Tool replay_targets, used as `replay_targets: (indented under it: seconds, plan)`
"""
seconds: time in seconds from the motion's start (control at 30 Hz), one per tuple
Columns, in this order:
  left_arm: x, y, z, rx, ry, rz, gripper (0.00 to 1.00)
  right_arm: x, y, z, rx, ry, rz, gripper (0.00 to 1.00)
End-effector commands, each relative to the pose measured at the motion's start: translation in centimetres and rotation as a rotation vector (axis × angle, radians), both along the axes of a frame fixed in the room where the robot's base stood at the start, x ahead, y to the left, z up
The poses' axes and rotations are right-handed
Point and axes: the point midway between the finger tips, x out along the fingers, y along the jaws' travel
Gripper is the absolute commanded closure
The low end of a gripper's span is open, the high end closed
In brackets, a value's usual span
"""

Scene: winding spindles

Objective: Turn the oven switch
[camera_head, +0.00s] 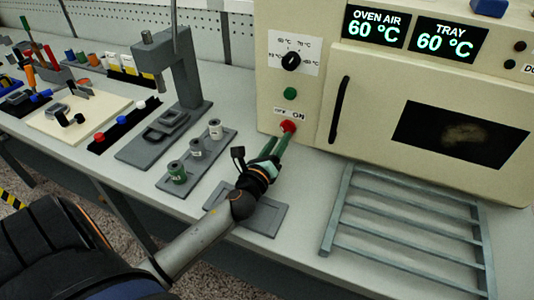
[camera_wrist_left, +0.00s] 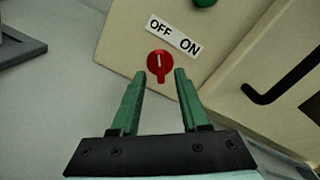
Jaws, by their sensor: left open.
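The oven switch is a red knob (camera_head: 288,126) low on the left side of the oven's front panel, under a label reading OFF and ON. In the left wrist view the red knob (camera_wrist_left: 160,66) shows a pale mark near its top, and the label (camera_wrist_left: 174,36) sits just above it. My left gripper (camera_head: 283,135) reaches up to the knob. In the left wrist view its two green fingers (camera_wrist_left: 160,76) are open, with the knob between and just beyond their tips; I cannot tell whether they touch it. My right gripper is not in view.
The cream oven (camera_head: 370,110) has a black dial (camera_head: 291,61), a green button (camera_head: 290,93) and a dark door handle (camera_head: 339,110). A metal rack (camera_head: 400,205) lies before it. A grey holder with several spools (camera_head: 197,148) and a grey stand (camera_head: 180,75) are to the left.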

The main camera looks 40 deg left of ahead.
Motion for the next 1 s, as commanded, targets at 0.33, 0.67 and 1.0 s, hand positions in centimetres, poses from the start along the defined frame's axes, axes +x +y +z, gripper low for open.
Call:
replay_targets:
  seconds: [0.33, 0.67, 1.0]
  plan:
    - [-6.6, -1.6, -0.3, -0.003, 0.003, 0.000, 0.55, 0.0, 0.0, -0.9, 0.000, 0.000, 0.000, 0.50]
    - [-9.3, -2.2, -0.1, -0.002, 0.001, 0.001, 0.55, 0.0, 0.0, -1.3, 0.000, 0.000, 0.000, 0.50]
    - [-9.4, -2.3, 0.0, -0.002, 0.000, 0.001, 0.55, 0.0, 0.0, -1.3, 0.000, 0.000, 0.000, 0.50]
